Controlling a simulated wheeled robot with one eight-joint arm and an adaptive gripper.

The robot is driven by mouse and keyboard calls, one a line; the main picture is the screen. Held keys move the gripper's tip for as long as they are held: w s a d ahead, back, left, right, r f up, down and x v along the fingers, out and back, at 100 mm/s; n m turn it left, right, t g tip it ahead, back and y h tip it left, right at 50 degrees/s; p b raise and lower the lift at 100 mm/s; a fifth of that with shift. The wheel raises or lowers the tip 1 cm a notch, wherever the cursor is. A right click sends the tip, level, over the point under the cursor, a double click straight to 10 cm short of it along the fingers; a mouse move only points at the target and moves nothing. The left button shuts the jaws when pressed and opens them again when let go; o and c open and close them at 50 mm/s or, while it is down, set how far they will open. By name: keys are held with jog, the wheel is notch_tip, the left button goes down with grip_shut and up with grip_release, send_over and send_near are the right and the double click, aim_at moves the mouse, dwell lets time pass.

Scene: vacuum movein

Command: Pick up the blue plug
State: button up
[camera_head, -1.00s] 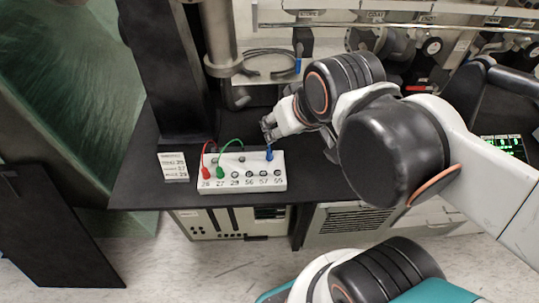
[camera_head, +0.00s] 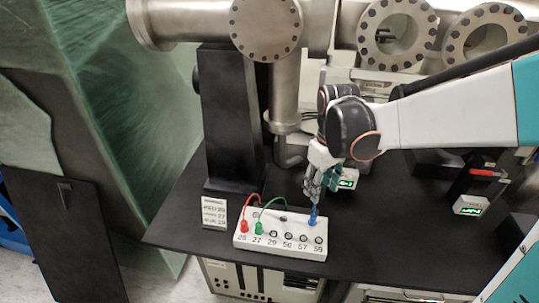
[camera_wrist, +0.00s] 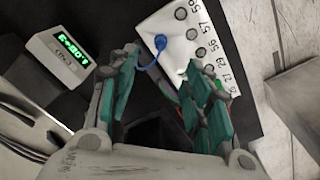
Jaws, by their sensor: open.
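The blue plug (camera_head: 313,216) stands upright at the right end of the white numbered socket box (camera_head: 282,251), at the socket marked 59 or close to it. In the wrist view the blue plug (camera_wrist: 160,42) shows with its blue cable curling between my fingertips. My gripper (camera_head: 315,190) is just above and behind the plug, pointing down. In the wrist view my gripper (camera_wrist: 163,75) is open, its teal finger pads on either side of the cable. I cannot tell whether a finger touches the cable.
A red plug (camera_head: 244,226) and a green plug (camera_head: 259,227) with cables sit at the box's left end. A label card (camera_head: 214,212) stands left of the box, near a black column (camera_head: 229,120). Black tabletop (camera_head: 390,235) right of the box is clear.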

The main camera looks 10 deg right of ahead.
aim_at(314, 216)
jog(key=f+b, duration=0.1)
jog(key=f, duration=0.3)
jog(key=f+b, duration=0.1)
jog(key=f, duration=0.4)
jog(key=shift+w+f+b, duration=0.2)
jog(key=shift+f+b, duration=0.05)
jog(key=shift+b, duration=0.15)
jog(key=shift+w+a+f+b, duration=0.1)
jog(key=shift+f+b, duration=0.55)
jog(key=shift+f, duration=0.65)
jog(key=shift+w+a+f+b, duration=0.1)
jog(key=shift+f+b, duration=0.5)
jog(key=shift+f, duration=0.7)
grip_shut()
